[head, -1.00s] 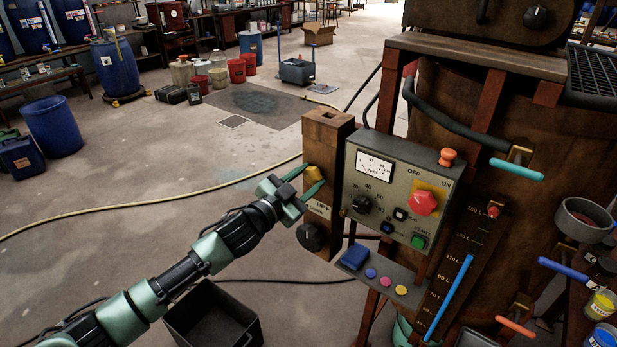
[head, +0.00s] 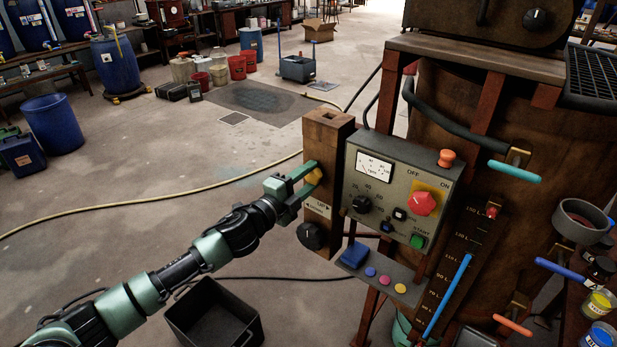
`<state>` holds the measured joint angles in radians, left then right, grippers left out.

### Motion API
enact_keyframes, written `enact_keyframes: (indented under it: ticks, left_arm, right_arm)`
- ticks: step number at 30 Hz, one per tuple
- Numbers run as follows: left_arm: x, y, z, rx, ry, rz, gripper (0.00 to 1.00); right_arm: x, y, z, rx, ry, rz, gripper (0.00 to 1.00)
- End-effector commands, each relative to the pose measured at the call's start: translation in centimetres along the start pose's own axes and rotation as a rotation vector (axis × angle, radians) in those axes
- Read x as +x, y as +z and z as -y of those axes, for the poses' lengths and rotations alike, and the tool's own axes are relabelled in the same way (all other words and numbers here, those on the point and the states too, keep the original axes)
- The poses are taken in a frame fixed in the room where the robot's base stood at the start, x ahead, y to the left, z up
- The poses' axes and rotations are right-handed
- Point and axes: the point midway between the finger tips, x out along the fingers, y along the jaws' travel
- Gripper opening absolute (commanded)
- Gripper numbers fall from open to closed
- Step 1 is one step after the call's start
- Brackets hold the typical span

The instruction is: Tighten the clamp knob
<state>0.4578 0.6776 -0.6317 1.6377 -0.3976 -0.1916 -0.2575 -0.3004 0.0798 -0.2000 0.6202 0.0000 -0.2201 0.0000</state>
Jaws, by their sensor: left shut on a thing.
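A wooden post (head: 323,135) stands left of the grey control box. A yellow knob (head: 314,177) sits on its front, above a small label reading UP (head: 318,207). A round black knob (head: 311,236) with a white mark is lower on the same post. No label shows which knob is the clamp knob. My left gripper (head: 309,178) reaches in from the left, its green fingers closed around the yellow knob, which they partly hide. My right gripper is not in view.
The control box (head: 400,160) with a gauge, dials, a red knob and buttons is close to the right. A small shelf (head: 382,275) juts out below it. A black open bin (head: 213,318) stands on the floor under my arm.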

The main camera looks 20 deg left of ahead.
Motion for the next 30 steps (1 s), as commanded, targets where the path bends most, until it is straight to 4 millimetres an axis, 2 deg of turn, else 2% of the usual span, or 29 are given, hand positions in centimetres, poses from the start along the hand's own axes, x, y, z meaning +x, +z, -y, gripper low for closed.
enact_keyframes:
  ticks: [15,30]
  left_arm:
    - [-0.02,-0.06,0.01,0.438,0.002,-0.002,0.01]
    - [-0.02,-0.08,-0.06,0.605,0.002,-0.002,0.01]
  right_arm:
    - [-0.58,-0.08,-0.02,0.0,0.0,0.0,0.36]
    - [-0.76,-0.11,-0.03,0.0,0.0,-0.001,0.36]
